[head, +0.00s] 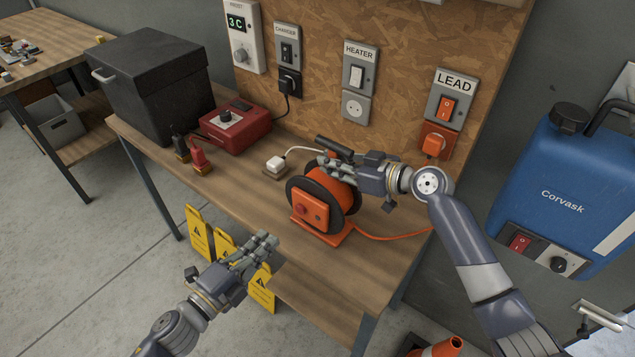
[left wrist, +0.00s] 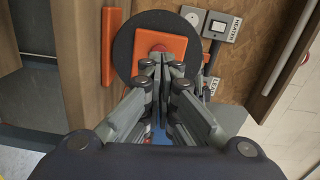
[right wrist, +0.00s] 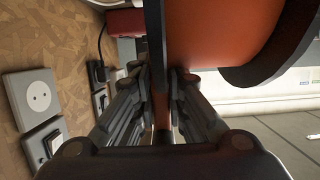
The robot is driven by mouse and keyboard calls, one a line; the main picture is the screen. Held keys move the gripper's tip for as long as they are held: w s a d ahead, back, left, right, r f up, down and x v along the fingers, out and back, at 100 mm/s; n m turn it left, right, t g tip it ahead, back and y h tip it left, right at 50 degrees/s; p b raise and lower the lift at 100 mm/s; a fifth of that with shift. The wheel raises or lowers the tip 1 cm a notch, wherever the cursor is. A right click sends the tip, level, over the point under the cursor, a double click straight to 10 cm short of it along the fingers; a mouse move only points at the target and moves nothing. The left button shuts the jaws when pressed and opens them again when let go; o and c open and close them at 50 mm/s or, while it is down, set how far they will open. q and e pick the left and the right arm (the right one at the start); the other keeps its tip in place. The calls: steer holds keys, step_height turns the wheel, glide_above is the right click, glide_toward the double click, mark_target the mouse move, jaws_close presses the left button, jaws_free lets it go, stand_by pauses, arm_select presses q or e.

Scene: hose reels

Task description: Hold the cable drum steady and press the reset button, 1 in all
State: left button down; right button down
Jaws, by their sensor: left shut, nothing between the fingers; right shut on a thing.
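The cable drum (head: 334,190) stands on the workbench, with orange cable between black flanges and an orange front panel. The reset button (head: 302,210) is a red knob on that panel. My right gripper (head: 334,168) is shut on the drum's black flange, and the right wrist view shows the flange (right wrist: 155,40) between its fingers. My left gripper (head: 270,240) is shut and empty, in front of the drum near the bench's front edge, apart from the button. In the left wrist view the fingertips partly cover the red button (left wrist: 158,48).
A red charger box (head: 235,125) and a black case (head: 150,75) stand left on the workbench (head: 250,185). An orange cable (head: 395,236) runs right. Yellow signs (head: 200,235) stand below the front edge.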

mark_target(300, 210)
arm_select(q)
steer(key=shift+s+a+r+n+g+y, duration=0.1)
steer(key=shift+s+a+n+g+y, duration=0.25)
steer(key=shift+y, duration=1.5)
steer(key=shift+s+a+r+n+g+y, duration=0.15)
steer(key=shift+n+g+y, duration=0.25)
steer(key=shift+y, duration=1.4)
steer(key=shift+s+a+r+n+g+y, duration=0.1)
steer(key=shift+s+n+g+y, duration=0.3)
steer(key=shift+y, duration=1.45)
steer(key=shift+w, duration=0.2)
steer(key=w+d, duration=0.5)
steer(key=w, duration=0.2)
steer(key=shift+w+d, duration=0.2)
steer(key=shift+w+d, duration=0.15)
steer(key=shift+w, duration=0.05)
